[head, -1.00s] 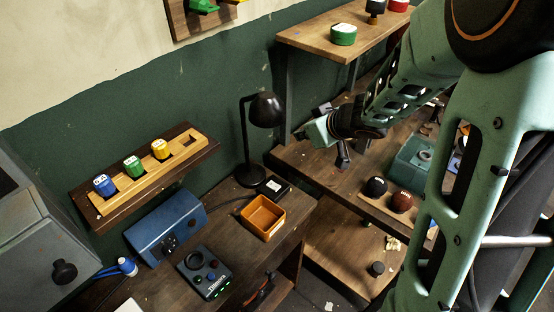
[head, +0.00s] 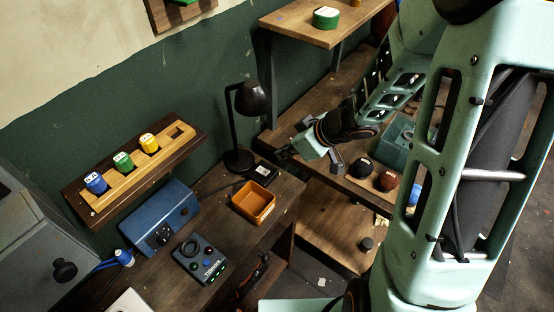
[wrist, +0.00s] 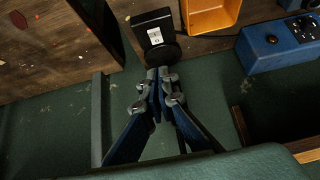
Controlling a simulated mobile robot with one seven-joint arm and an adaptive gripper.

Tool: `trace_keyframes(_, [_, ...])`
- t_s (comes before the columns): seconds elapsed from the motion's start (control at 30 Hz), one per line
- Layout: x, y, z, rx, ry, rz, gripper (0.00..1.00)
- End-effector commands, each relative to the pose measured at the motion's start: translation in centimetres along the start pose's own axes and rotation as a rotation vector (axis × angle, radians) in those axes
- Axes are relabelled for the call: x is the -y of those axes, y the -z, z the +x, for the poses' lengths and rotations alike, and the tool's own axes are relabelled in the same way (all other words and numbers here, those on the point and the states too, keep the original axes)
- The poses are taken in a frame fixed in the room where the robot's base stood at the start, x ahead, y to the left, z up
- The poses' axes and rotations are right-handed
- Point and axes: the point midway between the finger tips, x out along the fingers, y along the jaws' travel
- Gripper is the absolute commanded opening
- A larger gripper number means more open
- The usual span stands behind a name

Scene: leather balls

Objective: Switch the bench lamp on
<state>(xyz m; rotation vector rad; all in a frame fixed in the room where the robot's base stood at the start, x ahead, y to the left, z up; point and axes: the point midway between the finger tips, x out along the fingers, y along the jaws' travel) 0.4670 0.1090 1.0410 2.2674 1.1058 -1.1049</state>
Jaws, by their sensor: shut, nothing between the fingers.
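The black bench lamp (head: 253,100) stands at the back of the dark workbench against the green wall. Its shade shows no glow. A black switch box (head: 262,172) lies just in front of the lamp's base. In the wrist view the switch box (wrist: 154,30) shows a white rocker, with a dark round shape, perhaps part of the lamp, overlapping its near side. My gripper (wrist: 160,76) is shut and empty, with its tips just short of that round shape in the picture. In the head view my gripper (head: 283,154) is right of the lamp, apart from the switch box.
An orange tray (head: 269,197) sits right beside the switch box. A blue box (head: 160,222) and a dark button panel (head: 200,260) stand further left on the bench. A wall rack (head: 113,181) holds blue, green and yellow pieces. Shelves with balls lie right.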

Motion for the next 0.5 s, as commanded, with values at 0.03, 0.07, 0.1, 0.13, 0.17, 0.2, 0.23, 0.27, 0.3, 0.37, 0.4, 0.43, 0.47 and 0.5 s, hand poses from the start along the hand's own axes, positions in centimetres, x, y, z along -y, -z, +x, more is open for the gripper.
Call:
trace_keyframes(0.03, [0.1, -0.2, 1.0, 0.001, 0.004, 0.000, 0.00])
trace_keyframes(0.07, [0.2, -0.2, 1.6, 0.001, 0.005, 0.001, 0.00])
trace_keyframes(0.1, [0.2, -0.2, 2.5, 0.000, 0.006, -0.001, 0.00])
trace_keyframes(0.13, [0.2, -0.3, 3.1, 0.000, 0.005, 0.000, 0.00])
trace_keyframes(0.17, [0.2, -0.3, 3.8, 0.001, 0.005, -0.001, 0.00])
trace_keyframes(0.2, [0.2, -0.4, 4.7, 0.001, 0.005, 0.000, 0.00])
trace_keyframes(0.23, [0.2, -0.3, 5.4, 0.000, 0.005, 0.000, 0.00])
trace_keyframes(0.27, [0.2, -0.3, 6.1, 0.000, 0.005, 0.000, 0.00])
trace_keyframes(0.3, [0.2, -0.3, 7.0, 0.001, 0.005, -0.001, 0.00])
trace_keyframes(0.37, [0.2, -0.3, 8.2, 0.000, 0.004, 0.000, 0.00])
trace_keyframes(0.4, [0.2, -0.3, 9.0, 0.000, 0.005, -0.001, 0.00])
trace_keyframes(0.43, [0.2, -0.3, 9.6, 0.001, 0.005, -0.001, 0.00])
trace_keyframes(0.47, [0.1, -0.7, 9.9, 0.002, 0.003, 0.002, 0.00])
trace_keyframes(0.5, [0.1, -1.2, 10.3, 0.001, 0.002, 0.002, 0.00])
